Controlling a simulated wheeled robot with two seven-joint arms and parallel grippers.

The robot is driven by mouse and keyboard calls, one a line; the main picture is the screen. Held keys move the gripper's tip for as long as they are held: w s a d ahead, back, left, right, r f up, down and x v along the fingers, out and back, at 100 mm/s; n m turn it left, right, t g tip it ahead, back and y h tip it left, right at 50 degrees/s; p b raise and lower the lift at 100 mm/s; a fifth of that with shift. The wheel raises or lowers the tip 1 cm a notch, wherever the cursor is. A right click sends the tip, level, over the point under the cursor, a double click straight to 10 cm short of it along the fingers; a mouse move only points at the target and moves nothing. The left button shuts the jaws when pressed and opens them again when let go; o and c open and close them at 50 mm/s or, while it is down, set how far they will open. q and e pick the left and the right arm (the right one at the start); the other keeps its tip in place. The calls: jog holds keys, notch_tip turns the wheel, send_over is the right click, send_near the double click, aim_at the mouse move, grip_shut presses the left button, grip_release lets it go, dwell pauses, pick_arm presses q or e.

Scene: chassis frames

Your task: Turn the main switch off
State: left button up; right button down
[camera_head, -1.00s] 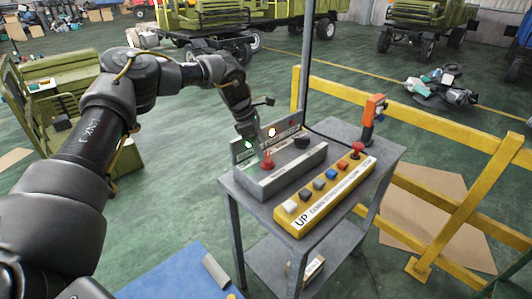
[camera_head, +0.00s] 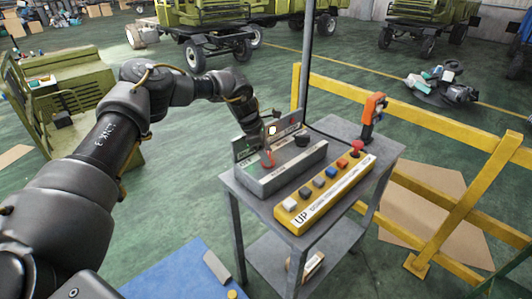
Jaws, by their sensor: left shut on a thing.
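The red switch (camera_head: 267,159) sits on the left part of a grey control box (camera_head: 290,172) on a metal cart. My left gripper (camera_head: 264,149) reaches down over the box from behind and is shut on the red switch. The fingers are small in the picture and partly blend with the box. A black knob (camera_head: 302,140) is on the box to the right of the switch. Behind the switch, an upright panel carries a lit whitish lamp (camera_head: 272,130) and a dark green lamp (camera_head: 250,141). My right gripper is out of view.
A yellow button box (camera_head: 327,190) marked UP, with several buttons and a red mushroom button (camera_head: 357,147), lies in front on the cart (camera_head: 383,160). An orange-handled device (camera_head: 373,115) stands at the cart's back right. Yellow railings (camera_head: 470,200) stand to the right.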

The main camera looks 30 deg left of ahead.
pick_arm(q)
jog(key=shift+c, duration=0.2)
jog(key=n+t, duration=0.1)
jog(key=n, duration=0.3)
jog(key=shift+s+d+y+p, duration=0.1)
jog(key=shift+y+p, duration=0.2)
jog(key=shift+y, duration=0.1)
jog(key=n+y, duration=0.1)
jog(key=n, duration=0.1)
jog(key=n+t, duration=0.1)
jog(key=n, duration=0.2)
jog(key=shift+d+y+p, duration=0.1)
jog(key=shift+y+p, duration=0.3)
jog(key=n+y, duration=0.1)
jog(key=n, duration=0.1)
jog(key=n+p, duration=0.1)
jog(key=n, duration=0.1)
jog(key=shift+d+r+n+t+y+p, duration=0.15)
jog(key=shift+n+t+y+p, duration=0.15)
jog(key=shift+n+y, duration=0.1)
jog(key=shift+n+y+p, duration=0.8)
jog(key=shift+n+p, duration=0.2)
jog(key=shift+n, duration=1)
jog(key=o, duration=1)
